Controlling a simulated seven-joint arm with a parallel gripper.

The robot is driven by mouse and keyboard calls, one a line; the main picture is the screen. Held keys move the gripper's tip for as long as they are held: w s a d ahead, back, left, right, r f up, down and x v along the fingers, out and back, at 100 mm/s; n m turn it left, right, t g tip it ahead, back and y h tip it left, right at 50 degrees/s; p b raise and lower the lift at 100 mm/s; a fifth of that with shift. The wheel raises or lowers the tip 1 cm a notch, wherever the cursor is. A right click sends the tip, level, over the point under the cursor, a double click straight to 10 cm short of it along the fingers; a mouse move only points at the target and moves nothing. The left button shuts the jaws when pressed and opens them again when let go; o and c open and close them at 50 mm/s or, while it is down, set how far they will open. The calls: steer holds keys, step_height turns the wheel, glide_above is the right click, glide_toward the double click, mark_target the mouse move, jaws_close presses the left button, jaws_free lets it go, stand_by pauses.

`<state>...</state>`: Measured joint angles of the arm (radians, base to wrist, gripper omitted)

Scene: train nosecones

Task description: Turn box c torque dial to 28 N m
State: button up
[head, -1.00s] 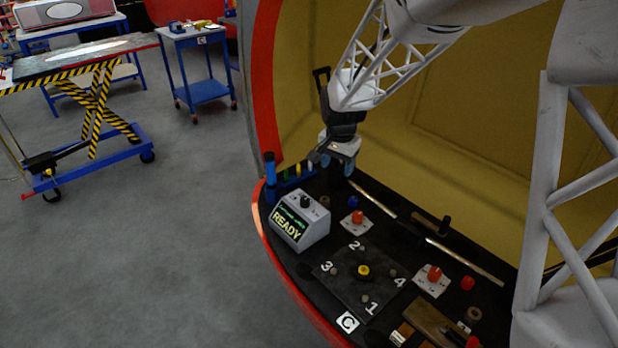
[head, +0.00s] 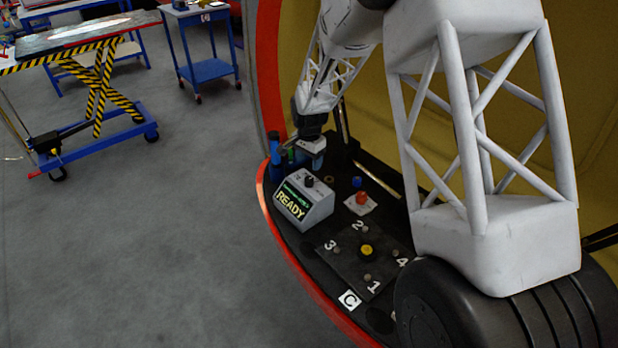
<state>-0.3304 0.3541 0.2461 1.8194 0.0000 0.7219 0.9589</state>
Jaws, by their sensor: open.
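The torque box (head: 304,204) is a grey box with a sloped front and a lit green screen reading READY. Its black dial (head: 309,181) sits on the top face; its setting is too small to read. The box stands at the left of the black work surface, above the white C tag (head: 349,300). My gripper (head: 308,163) is just behind the box and close above the dial in the picture, pointing down. Its fingers are small and partly hidden; it is open and holds nothing that I can see.
Blue and green cylinders (head: 275,150) stand close left of my gripper. A red knob on a white plate (head: 361,198) and a blue knob (head: 357,182) are right of the box. A plate numbered 1 to 4 with a yellow centre (head: 367,250) lies in front.

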mark_target(309, 179)
steer(key=shift+f, duration=0.15)
steer(key=shift+f, duration=3.75)
steer(key=c, duration=0.9)
